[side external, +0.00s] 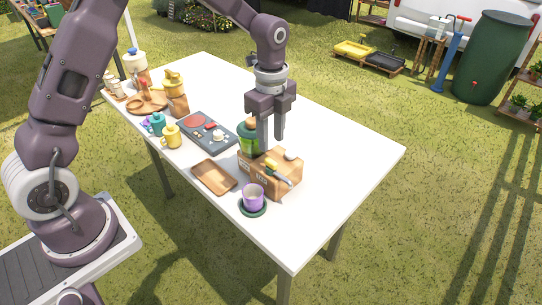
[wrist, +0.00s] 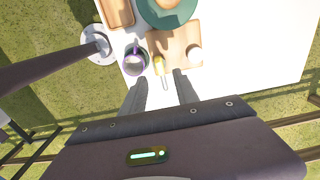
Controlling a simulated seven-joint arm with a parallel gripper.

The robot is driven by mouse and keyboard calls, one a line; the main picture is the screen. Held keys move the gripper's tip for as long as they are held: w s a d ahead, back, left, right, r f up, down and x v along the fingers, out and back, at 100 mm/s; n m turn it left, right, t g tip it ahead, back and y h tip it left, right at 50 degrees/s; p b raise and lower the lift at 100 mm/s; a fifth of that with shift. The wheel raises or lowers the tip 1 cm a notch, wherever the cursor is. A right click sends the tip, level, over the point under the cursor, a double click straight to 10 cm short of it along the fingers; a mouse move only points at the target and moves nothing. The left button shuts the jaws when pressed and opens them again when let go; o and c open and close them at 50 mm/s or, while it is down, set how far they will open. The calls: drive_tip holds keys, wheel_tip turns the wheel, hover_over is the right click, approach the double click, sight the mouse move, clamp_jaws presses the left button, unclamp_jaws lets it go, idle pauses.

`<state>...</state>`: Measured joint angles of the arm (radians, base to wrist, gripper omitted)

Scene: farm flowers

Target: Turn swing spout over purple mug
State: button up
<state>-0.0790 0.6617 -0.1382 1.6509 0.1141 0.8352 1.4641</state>
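The yellow part, seen in the wrist view (wrist: 158,64), has a thin metallic piece; I cannot tell whether this is the swing spout. My gripper (side external: 271,138) is above the box, fingers apart and empty.
A green pot (side external: 246,137) stands close behind the box. A wooden tray (side external: 214,177) lies left of it. The right of the white table (side external: 345,150) is clear.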

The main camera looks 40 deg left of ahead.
sight(271, 160)
wheel_tip(271, 160, down, 7)
drive_tip(key=shift+r, duration=0.1)
clamp_jaws()
idle(1.5)
